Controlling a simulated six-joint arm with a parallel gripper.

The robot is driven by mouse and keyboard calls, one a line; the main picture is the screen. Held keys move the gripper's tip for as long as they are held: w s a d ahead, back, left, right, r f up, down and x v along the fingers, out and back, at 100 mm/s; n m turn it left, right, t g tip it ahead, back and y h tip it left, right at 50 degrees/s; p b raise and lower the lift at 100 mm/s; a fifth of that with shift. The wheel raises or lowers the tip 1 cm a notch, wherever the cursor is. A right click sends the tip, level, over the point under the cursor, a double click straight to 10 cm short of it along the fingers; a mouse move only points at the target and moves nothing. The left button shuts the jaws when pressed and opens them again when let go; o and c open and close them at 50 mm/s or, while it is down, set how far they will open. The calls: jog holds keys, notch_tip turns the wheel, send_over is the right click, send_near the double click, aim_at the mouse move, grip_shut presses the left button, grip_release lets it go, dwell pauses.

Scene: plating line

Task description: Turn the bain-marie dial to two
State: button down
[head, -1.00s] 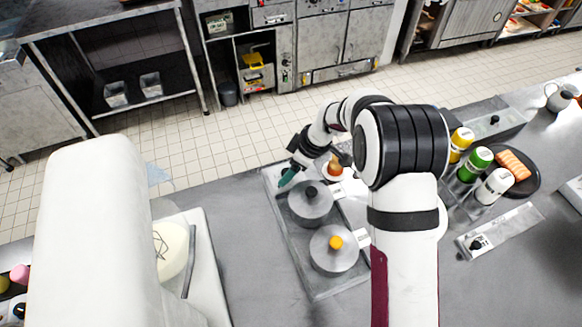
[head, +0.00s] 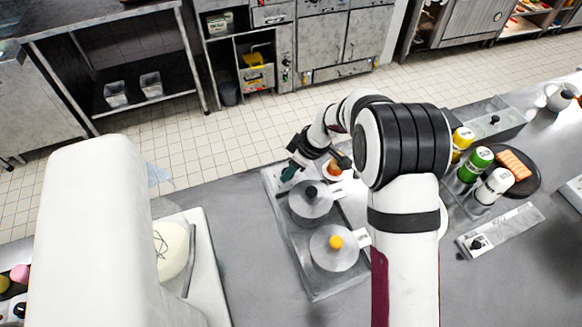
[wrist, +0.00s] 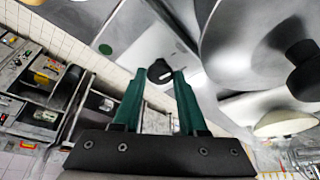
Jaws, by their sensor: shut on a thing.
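The bain-marie (head: 318,289) is a grey metal unit on the counter with two round lidded pots. Its dial (wrist: 160,71) is a small black knob with a pale mark, on the metal front face in the wrist view. My gripper (wrist: 154,76) has two green fingers, one on each side of the dial, and is shut on it. In the head view my gripper (head: 290,172) is at the far end of the bain-marie, and the dial is hidden there. I cannot read any numbers around the dial.
A black-knobbed lid (head: 311,203) stands close to my gripper; a yellow-knobbed lid (head: 334,250) is nearer. Sauce bottles (head: 480,160) and a dark plate (head: 527,183) stand to the right.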

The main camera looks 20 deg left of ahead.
jog(key=m, duration=0.2)
jog(key=m+t, duration=0.1)
jog(key=m, duration=0.1)
jog(key=m+t, duration=0.1)
jog(key=shift+s+a+m+h, duration=0.1)
jog(key=shift+s+m+h, duration=0.15)
jog(key=shift+m+h, duration=0.15)
jog(key=m, duration=0.2)
jog(key=m+t+h, duration=0.1)
jog(key=m, duration=0.2)
jog(key=shift+s+a+h, duration=0.15)
jog(key=shift+h, duration=0.15)
jog(key=m, duration=0.2)
jog(key=m+h, duration=0.1)
jog(key=m, duration=0.1)
jog(key=m+t+h, duration=0.1)
jog(key=m, duration=0.1)
jog(key=shift+a+m, duration=0.25)
jog(key=shift+m, duration=0.15)
jog(key=m+h, duration=0.1)
jog(key=m, duration=0.1)
jog(key=m+h, duration=0.1)
jog(key=m, duration=0.2)
jog(key=shift+a+g, duration=0.2)
jog(key=shift+g, duration=0.1)
jog(key=shift+m, duration=0.4)
jog(key=shift+c, duration=2.2)
grip_release()
jog(key=shift+r, duration=0.1)
